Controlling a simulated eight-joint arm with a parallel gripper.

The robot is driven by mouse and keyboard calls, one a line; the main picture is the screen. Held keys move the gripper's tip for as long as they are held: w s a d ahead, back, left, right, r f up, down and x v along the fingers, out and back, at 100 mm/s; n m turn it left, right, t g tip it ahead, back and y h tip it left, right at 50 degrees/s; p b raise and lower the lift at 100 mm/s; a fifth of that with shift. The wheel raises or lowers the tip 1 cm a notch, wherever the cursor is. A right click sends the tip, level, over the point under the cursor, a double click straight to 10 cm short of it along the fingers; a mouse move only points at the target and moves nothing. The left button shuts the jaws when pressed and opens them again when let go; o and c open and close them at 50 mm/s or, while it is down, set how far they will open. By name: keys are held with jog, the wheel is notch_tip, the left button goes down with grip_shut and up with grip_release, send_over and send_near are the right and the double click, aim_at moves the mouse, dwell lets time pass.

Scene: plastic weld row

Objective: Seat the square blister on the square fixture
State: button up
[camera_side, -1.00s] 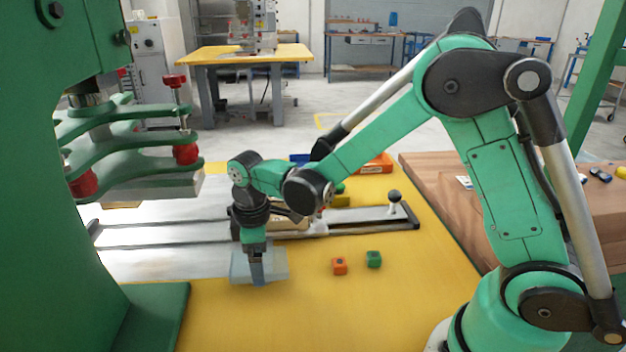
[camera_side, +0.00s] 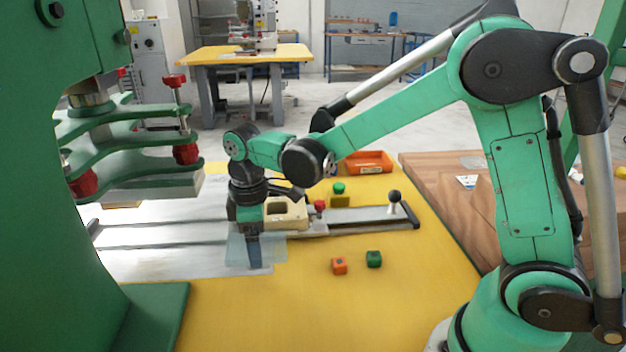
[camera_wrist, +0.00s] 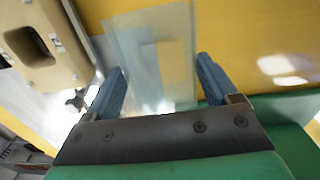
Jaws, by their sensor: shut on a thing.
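The square blister (camera_side: 267,252) is a clear, thin plastic piece, hard to make out against the table. It also shows as a see-through sheet in the wrist view (camera_wrist: 150,45). My gripper (camera_side: 254,262) points down and is shut on the blister; its two blue fingers (camera_wrist: 161,72) stand at the blister's sides in the wrist view. The square fixture (camera_side: 296,216) is a cream block with a square opening, just behind and right of my gripper. It shows at the upper left of the wrist view (camera_wrist: 68,62), apart from the blister. My gripper hides part of the fixture in the side view.
A sliding metal plate with a black-knobbed handle (camera_side: 395,197) runs under the fixture. Orange (camera_side: 339,266) and green (camera_side: 374,259) cubes lie on the yellow table. An orange bin (camera_side: 364,163) stands behind. The green press (camera_side: 130,150) rises at left.

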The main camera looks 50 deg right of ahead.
jog(key=shift+r, duration=0.4)
jog(key=shift+w+d+r, duration=0.1)
jog(key=shift+w+d, duration=1.15)
jog(key=shift+d, duration=0.75)
jog(key=shift+w+d+r, duration=0.1)
jog(key=shift+w+d, duration=1.2)
jog(key=shift+d, duration=0.75)
jog(key=shift+w+d+r, duration=0.1)
jog(key=shift+w+d, duration=1.15)
jog(key=shift+d, duration=0.75)
jog(key=shift+f, duration=1.4)
